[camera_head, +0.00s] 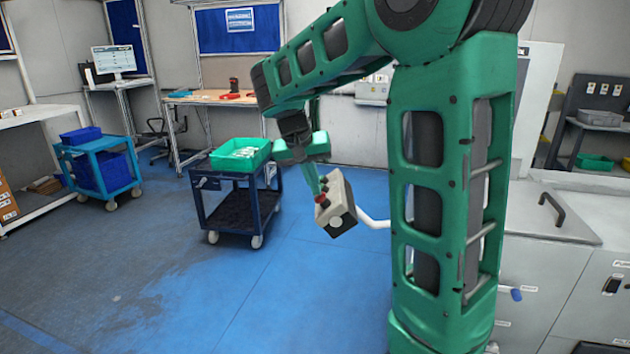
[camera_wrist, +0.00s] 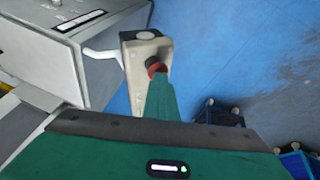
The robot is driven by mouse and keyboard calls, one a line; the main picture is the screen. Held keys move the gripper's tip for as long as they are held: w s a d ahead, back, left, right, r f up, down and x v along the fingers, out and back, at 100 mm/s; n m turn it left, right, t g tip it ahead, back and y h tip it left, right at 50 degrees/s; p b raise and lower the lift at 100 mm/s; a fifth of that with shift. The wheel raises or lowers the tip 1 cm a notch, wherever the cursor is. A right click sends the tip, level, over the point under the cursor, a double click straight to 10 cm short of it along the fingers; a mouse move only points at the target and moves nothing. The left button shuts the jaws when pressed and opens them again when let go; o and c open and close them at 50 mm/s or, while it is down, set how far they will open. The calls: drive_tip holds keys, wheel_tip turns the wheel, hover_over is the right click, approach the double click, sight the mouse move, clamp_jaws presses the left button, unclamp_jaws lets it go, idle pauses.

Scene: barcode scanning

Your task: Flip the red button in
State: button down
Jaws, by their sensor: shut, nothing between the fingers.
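The red button (camera_head: 321,199) sits on a pale beige control box (camera_head: 340,212), which is held out on a white curved arm. In the wrist view the red button (camera_wrist: 156,66) shows just beyond the closed fingertips (camera_wrist: 160,79), on the face of the box (camera_wrist: 146,47). The fingers cover part of the button. I cannot tell whether they touch it or how far it is pressed.
The white curved arm (camera_head: 373,221) joins the box toward a grey machine (camera_head: 545,285) at right. A dark blue cart (camera_head: 235,178) with a green crate (camera_head: 241,166) stands behind to the left. Blue floor (camera_head: 300,300) in front is clear.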

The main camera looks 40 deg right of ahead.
drive_tip(key=shift+s+d+f, duration=0.35)
drive_tip(key=shift+s+f, duration=0.05)
drive_tip(key=shift+f, duration=0.2)
drive_tip(key=w+a+v, duration=0.1)
drive_tip(key=w+v, duration=0.2)
drive_tip(key=v, duration=1.1)
drive_tip(key=shift+r, duration=0.35)
drive_tip(key=s+d+f+g+y, duration=0.1)
drive_tip(key=s+d+f, duration=0.35)
drive_tip(key=s, duration=0.25)
drive_tip(key=s+d+f, duration=0.3)
drive_tip(key=s+f, duration=0.2)
drive_tip(key=s, duration=0.2)
drive_tip(key=s+a+f+n+y, duration=0.1)
drive_tip(key=s+a+f+y, duration=0.2)
drive_tip(key=s+f, duration=0.7)
drive_tip(key=s+a, duration=0.2)
drive_tip(key=s, duration=0.1)
drive_tip(key=shift+f+n+y, duration=0.3)
drive_tip(key=shift+f, duration=0.05)
